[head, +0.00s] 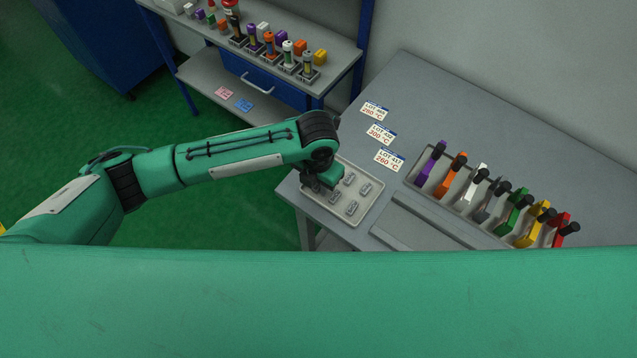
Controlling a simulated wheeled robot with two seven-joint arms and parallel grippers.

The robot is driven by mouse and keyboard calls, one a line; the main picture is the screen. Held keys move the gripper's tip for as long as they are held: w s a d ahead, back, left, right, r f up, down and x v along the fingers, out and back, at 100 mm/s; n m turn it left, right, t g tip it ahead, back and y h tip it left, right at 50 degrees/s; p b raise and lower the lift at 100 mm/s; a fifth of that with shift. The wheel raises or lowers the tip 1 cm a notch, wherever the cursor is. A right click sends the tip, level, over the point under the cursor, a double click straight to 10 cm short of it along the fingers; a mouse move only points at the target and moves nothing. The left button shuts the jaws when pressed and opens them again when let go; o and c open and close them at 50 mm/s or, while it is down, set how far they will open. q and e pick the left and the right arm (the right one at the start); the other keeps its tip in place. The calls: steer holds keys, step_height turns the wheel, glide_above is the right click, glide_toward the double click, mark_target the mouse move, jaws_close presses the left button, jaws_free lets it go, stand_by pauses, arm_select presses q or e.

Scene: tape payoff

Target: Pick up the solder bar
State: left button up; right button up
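Several small grey solder bars (352,208) lie in a light grey shallow tray (372,205) at the left corner of the grey table. Another bar (365,190) lies near the tray's right side. My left arm reaches in from the left. My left gripper (318,190) points down over the left part of the tray, close to the bars there. Its fingers are dark and mostly hidden by the wrist, so I cannot tell whether they hold a bar. My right gripper is not in view.
Three lot cards (381,134) lie behind the tray. A rack of coloured handled tools (460,205) stands to the right on the table (480,120). A shelf unit (345,55) with bottles and a blue drawer (262,80) is at the back. The table behind the rack is clear.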

arm_select(q)
jaws_close()
steer(key=shift+r, duration=0.1)
